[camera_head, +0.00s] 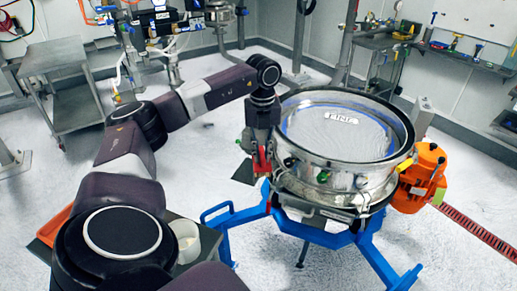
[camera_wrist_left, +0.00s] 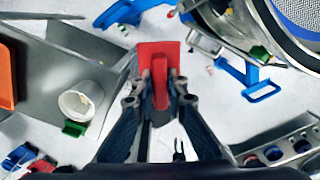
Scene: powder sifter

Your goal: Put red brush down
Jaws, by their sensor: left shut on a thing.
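The red brush (camera_wrist_left: 159,60) is held between the fingers of my left gripper (camera_wrist_left: 160,88) in the left wrist view, with its red handle toward the gripper. In the head view the left gripper (camera_head: 262,158) hangs pointing down just left of the round sieve, and a bit of the red brush (camera_head: 257,166) shows at its fingers. The brush is in the air above the floor, beside the sifter. Its bristles cannot be made out. My right gripper does not show.
The sifter (camera_head: 335,180), with a mesh labelled FINE, stands on a blue frame (camera_head: 325,237). An orange motor (camera_head: 422,178) is at its right. At lower left is a grey surface with a white cup (camera_wrist_left: 80,101) and an orange tray (camera_wrist_left: 7,75). Steel carts stand behind.

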